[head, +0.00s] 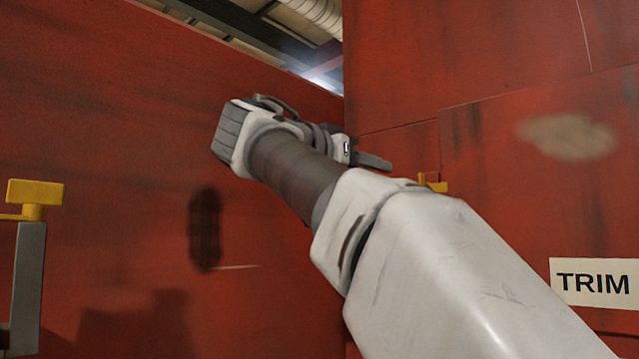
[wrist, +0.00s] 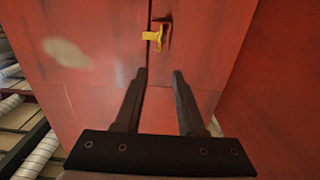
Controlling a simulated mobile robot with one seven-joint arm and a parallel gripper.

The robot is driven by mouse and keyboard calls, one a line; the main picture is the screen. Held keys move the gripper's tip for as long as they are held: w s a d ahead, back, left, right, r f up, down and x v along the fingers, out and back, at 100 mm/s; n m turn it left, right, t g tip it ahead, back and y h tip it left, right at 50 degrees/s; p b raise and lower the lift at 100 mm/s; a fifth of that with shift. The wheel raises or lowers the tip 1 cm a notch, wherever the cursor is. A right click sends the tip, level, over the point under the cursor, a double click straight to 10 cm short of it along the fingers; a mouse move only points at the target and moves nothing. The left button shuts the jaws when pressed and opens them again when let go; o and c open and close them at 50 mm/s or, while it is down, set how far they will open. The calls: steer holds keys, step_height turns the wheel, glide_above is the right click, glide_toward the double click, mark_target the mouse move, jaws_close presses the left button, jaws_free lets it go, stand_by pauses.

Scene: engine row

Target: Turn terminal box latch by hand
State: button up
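A small yellow latch (wrist: 154,36) sits on the red box front (wrist: 110,100) in the wrist view, just above and beyond my fingertips. In the head view a yellow piece (head: 432,182) shows on the right red panel, partly hidden behind my arm; it looks like the same latch. My gripper (wrist: 158,75) is open and empty, its two dark fingers apart and pointing toward the latch without touching it. In the head view my gripper (head: 372,160) is seen from the side, its fingers pointing right toward the panel.
A yellow-topped grey post or handle (head: 30,260) stands at the left edge. A white TRIM label (head: 595,283) is on the right panel. Red walls (head: 90,120) meet in a corner behind my arm. Pale wrapped pipes (wrist: 38,155) show at the left of the wrist view.

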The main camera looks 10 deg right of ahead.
steer(key=p+x, duration=0.4)
steer(key=x, duration=1.3)
steer(key=shift+d+p, duration=0.2)
steer(key=shift+p, duration=0.2)
steer(key=shift+w+r, duration=0.1)
steer(key=shift+w, duration=0.05)
jaws_close()
